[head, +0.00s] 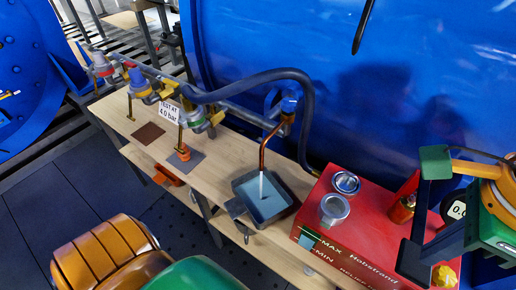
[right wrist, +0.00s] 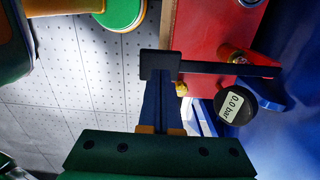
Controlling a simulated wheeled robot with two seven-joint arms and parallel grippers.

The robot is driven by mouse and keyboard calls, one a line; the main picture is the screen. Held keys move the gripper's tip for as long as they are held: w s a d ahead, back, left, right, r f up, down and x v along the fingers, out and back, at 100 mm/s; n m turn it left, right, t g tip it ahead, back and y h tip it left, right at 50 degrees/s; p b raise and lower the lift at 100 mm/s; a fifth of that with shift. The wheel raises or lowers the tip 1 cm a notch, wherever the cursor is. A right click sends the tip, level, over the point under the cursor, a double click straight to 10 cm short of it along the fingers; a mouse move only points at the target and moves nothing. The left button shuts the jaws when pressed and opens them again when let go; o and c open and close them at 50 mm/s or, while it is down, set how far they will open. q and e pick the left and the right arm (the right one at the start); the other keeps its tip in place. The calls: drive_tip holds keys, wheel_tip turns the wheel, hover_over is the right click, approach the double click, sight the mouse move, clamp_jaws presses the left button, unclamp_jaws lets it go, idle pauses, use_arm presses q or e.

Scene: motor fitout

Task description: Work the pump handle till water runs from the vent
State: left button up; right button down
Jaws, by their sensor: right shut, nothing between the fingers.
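The red pump box (head: 350,240), marked MAX and MIN, stands at the right end of the bench. A red lever-like part (head: 408,186), apparently the pump handle, rises at its back right. It is partly hidden by my right gripper (head: 413,262). That gripper is shut and empty in front of the box; its dark tips (right wrist: 160,66) also show in the right wrist view. A pale stream of water (head: 262,185) runs from the copper vent pipe (head: 264,150) into the grey tray (head: 291,207). My left gripper is out of view.
The gauge (right wrist: 236,104) reads 0.0 bar. Two round metal caps (head: 335,208) sit on the pump box. A dark hose (head: 305,105) arches behind the tray. Valves (head: 138,82) and a "TEST AT 4.0 bar" sign (head: 168,110) stand left. The blue tank (head: 420,90) closes off the back.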

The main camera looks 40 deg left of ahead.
wheel_tip(320, 180, up, 5)
drive_tip(key=p, duration=0.4)
drive_tip(key=shift+p, duration=0.35)
